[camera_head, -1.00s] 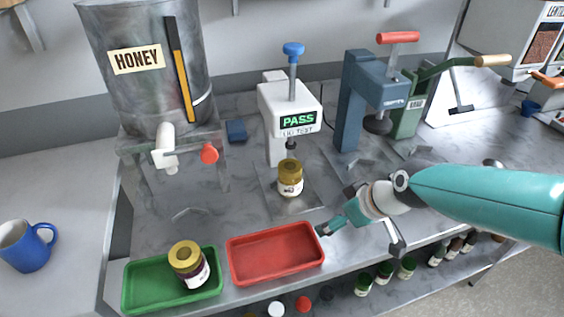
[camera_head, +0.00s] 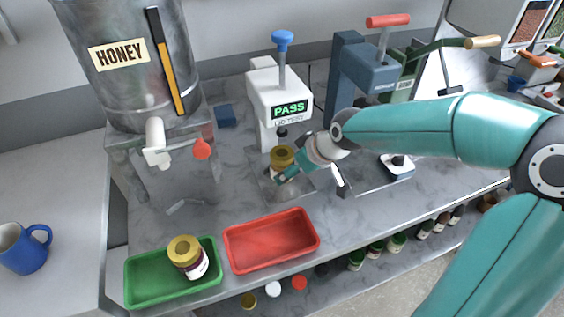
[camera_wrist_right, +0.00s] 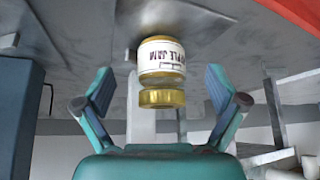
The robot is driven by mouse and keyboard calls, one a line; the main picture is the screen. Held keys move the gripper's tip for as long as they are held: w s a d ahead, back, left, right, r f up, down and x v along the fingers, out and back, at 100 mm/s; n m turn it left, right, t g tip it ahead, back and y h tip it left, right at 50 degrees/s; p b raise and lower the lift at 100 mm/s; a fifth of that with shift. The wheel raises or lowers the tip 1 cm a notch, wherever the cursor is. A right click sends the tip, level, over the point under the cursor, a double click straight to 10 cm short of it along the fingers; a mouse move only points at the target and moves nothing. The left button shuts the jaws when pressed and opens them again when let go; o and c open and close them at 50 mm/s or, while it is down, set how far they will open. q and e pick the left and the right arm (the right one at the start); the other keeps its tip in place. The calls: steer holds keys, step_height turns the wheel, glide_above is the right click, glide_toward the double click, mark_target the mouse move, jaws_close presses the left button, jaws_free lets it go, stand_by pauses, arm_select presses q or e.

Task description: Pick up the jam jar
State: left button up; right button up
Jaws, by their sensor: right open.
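A jam jar with a gold lid (camera_head: 282,155) stands under the lid tester (camera_head: 280,95), whose screen reads PASS. In the right wrist view the jar (camera_wrist_right: 162,58) has a white label with the word JAM and lies ahead, centred between the fingers. My right gripper (camera_head: 311,187) is open and empty, close to the jar's right side; one finger overlaps the jar's lower part in the head view. In the wrist view the open fingers (camera_wrist_right: 160,88) flank the jar's line with gaps on both sides. My left gripper is not in view.
Another gold-lidded jar (camera_head: 188,257) stands in the green tray (camera_head: 145,291). The red tray (camera_head: 270,242) is empty. A honey tank (camera_head: 125,85), a blue press (camera_head: 347,75) and a blue mug (camera_head: 22,250) stand around. Several jars sit on the lower shelf.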

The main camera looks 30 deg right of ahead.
mark_target(284, 166)
steer(key=w, duration=0.2)
steer(key=shift+w+a+p, duration=0.3)
steer(key=shift+w+p, duration=0.05)
steer(key=shift+p, duration=0.05)
steer(key=shift+x, duration=1.45)
steer(key=shift+s, duration=0.15)
steer(key=shift+c, duration=0.3)
steer(key=shift+d, duration=0.1)
steer(key=c, duration=1.6)
steer(key=shift+c, duration=0.2)
steer(key=shift+s+r, duration=0.1)
